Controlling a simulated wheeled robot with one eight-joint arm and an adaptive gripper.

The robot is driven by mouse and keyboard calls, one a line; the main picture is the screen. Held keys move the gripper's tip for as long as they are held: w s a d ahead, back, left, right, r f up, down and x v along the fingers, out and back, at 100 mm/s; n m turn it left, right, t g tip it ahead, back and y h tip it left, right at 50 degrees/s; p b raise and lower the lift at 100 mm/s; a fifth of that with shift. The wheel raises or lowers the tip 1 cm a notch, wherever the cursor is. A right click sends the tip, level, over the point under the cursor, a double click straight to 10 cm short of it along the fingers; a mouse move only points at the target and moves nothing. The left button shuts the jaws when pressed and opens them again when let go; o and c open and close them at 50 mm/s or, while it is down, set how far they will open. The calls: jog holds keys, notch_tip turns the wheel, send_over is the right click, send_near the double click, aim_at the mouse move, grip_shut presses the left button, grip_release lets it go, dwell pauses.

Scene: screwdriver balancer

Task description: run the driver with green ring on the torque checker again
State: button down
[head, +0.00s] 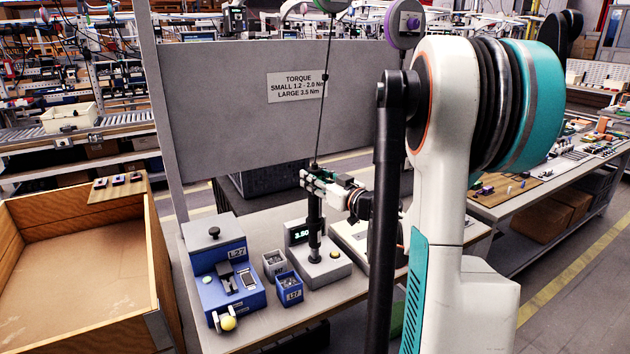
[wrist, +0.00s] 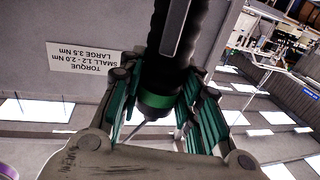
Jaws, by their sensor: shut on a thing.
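The driver with green ring (head: 314,215) is a dark upright tool hanging on a thin cord. My gripper (head: 314,184) is shut around its upper part. In the wrist view the dark driver (wrist: 178,60) and its green ring (wrist: 155,101) show between the teal-padded fingers of my gripper (wrist: 165,108). The torque checker (head: 335,268) is a grey box on the bench with a lit display (head: 302,235) that appears to read 3.50. The driver's lower end is at the checker's top; I cannot tell whether the bit is seated in it.
A blue fixture (head: 222,285) labelled L27 stands left of the checker, with small bins (head: 289,290) between them. A grey panel (head: 230,100) with a torque sign (head: 297,87) stands behind. A purple-marked balancer (head: 403,24) hangs near my arm. A wooden-sided box (head: 75,270) is at left.

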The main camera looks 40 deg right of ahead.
aim_at(315, 164)
jog(key=shift+r+p, duration=1.5)
jog(key=shift+r, duration=0.9)
